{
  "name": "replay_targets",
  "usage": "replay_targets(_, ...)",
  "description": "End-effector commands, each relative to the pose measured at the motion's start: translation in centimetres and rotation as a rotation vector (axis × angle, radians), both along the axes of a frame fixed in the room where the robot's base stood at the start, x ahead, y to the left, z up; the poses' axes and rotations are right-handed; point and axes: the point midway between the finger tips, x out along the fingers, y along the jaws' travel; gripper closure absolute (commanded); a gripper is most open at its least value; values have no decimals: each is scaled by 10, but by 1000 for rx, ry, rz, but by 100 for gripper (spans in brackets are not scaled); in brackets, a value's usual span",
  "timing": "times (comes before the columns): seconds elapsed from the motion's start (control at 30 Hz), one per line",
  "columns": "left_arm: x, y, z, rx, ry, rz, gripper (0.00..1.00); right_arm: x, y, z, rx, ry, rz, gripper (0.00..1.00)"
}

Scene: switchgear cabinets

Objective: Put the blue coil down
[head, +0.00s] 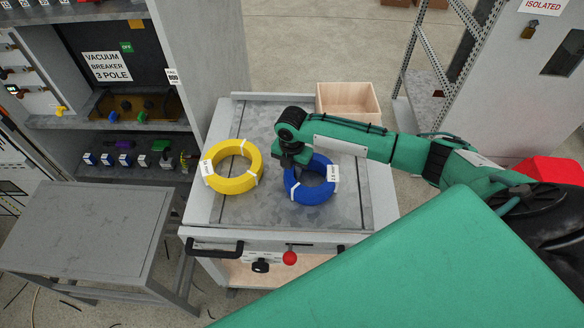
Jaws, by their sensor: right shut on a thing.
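The blue coil (309,196) is at the right half of the grey cart top (255,217), with a white label on its right side. My right gripper (291,163) is shut on the upper left part of the coil's ring. The coil lies flat at or just above the cart top; I cannot tell whether it touches. The fingertips are mostly hidden under the wrist. My left gripper is not in view.
A yellow coil (232,167) lies on the cart to the left, with a gap between. A wooden box (347,99) stands behind the cart. A grey table (85,228) and an open cabinet (115,60) are at left. A red-knobbed lever (289,258) is on the cart front.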

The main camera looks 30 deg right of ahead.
Motion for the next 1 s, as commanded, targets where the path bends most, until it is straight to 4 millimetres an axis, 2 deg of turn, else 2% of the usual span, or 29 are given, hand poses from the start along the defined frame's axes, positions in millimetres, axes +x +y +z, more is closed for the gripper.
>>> replay_targets(0.27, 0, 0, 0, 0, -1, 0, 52, 0, 0, -2, 1, -1, 0, 100)
replay_targets(0.3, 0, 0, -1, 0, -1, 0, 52, 0, 0, -4, 0, 0, 0, 73)
replay_targets(0.4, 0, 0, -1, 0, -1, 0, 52, 0, 0, -3, 0, 0, 0, 53)
replay_targets(0.77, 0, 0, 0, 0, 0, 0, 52, 0, 0, 2, 1, -1, 0, 53)
replay_targets(0.87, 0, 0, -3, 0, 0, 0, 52, 1, 0, 12, 2, -2, 1, 53)
replay_targets(1.0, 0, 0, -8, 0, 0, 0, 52, 1, 0, 40, 1, -5, 1, 53)
